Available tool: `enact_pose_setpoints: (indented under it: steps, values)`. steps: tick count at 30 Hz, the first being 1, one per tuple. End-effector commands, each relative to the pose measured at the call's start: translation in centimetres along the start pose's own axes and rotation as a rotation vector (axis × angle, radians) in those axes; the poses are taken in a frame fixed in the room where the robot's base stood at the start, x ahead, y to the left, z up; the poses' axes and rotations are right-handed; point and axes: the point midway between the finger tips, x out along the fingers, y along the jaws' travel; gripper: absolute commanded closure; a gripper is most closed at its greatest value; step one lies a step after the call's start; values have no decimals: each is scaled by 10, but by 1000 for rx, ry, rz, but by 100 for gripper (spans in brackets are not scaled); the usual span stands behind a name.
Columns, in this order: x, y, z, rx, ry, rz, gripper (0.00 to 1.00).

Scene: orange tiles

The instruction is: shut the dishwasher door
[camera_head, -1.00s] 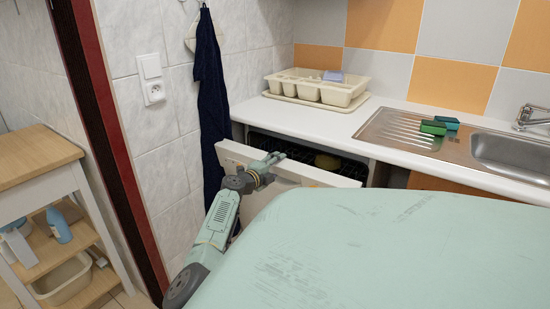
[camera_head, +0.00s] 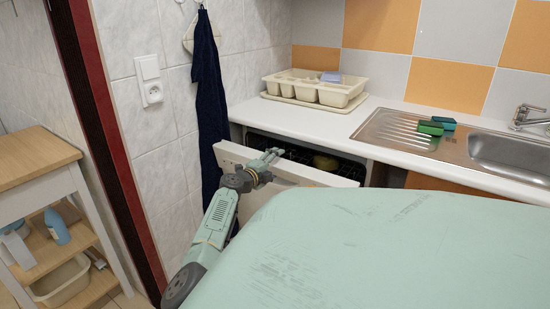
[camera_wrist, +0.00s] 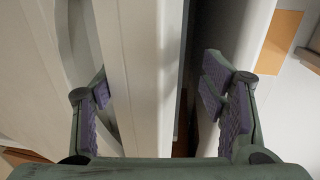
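The dishwasher door (camera_head: 310,177) is a white panel under the counter at the left end. It is partly open and leans out from the dishwasher (camera_head: 258,134), with a dark gap behind its top edge. Part of a rack shows inside. My gripper (camera_head: 269,161) is at the top edge of the door, left of its middle. In the wrist view my gripper (camera_wrist: 158,95) is open, with its fingers apart on either side of the door's upper edge (camera_wrist: 140,70). I cannot tell whether either finger touches the door. The lower door is hidden by my body.
A white counter (camera_head: 300,120) carries a cream dish rack (camera_head: 315,90), sponges (camera_head: 436,125) and a steel sink (camera_head: 510,155). A dark towel (camera_head: 208,100) hangs on the wall left of the door. A wooden trolley (camera_head: 35,160) stands at the far left.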

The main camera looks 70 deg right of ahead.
Motion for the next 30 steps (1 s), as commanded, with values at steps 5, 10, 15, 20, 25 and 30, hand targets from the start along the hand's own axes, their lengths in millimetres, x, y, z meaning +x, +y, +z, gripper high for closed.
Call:
enact_pose_setpoints:
  steps: [5,10,15,20,25,30]
  values:
    - [0,1,0,0,-1,2,35]
    - [-1,2,1,1,-2,3,35]
    - [-9,1,5,6,-5,3,35]
    - [-23,1,6,7,-6,3,35]
    - [-43,0,4,6,-5,1,35]
    - [-68,1,2,3,-3,1,35]
